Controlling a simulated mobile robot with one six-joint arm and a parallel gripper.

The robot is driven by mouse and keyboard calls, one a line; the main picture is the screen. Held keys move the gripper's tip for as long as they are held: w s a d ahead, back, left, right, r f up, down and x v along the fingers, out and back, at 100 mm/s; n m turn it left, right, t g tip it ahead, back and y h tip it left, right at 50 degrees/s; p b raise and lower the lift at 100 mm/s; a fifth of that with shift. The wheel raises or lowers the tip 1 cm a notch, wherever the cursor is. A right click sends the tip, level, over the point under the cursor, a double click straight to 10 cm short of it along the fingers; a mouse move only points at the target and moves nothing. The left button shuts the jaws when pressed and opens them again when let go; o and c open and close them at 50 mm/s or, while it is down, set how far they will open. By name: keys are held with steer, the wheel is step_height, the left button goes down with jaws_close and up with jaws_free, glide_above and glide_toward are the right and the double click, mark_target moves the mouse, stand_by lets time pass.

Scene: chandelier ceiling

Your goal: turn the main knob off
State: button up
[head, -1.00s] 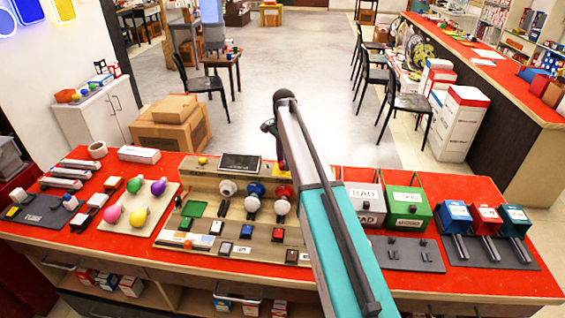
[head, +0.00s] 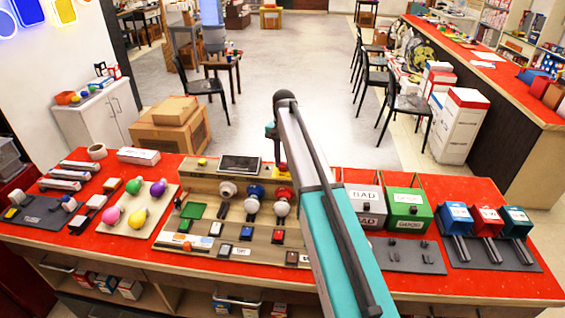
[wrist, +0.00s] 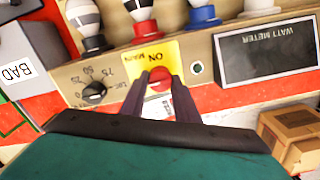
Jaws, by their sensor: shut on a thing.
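The main knob (wrist: 159,77) is red and sits on a yellow plate (wrist: 141,54) marked ON and MAIN. In the wrist view, the two dark fingers of my gripper (wrist: 158,86) stand on either side of the knob and are shut on it. The plate stands at the back right of the tan test panel (head: 171,222) on the red counter. In the head view my arm hides most of the gripper and the knob.
A black dial (wrist: 94,93) with numbers and the watt meter (wrist: 267,52) flank the knob. Bulbs in sockets (head: 254,199) stand on the panel. BAD (head: 365,205) and green (head: 407,210) boxes are to its right. Cardboard boxes (head: 170,130) lie beyond the counter.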

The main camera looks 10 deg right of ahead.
mark_target(284, 163)
steer(key=shift+w+r, duration=0.15)
steer(key=o, duration=1)
step_height(284, 163, up, 14)
steer(key=p, duration=0.7)
steer(key=shift+f, duration=0.2)
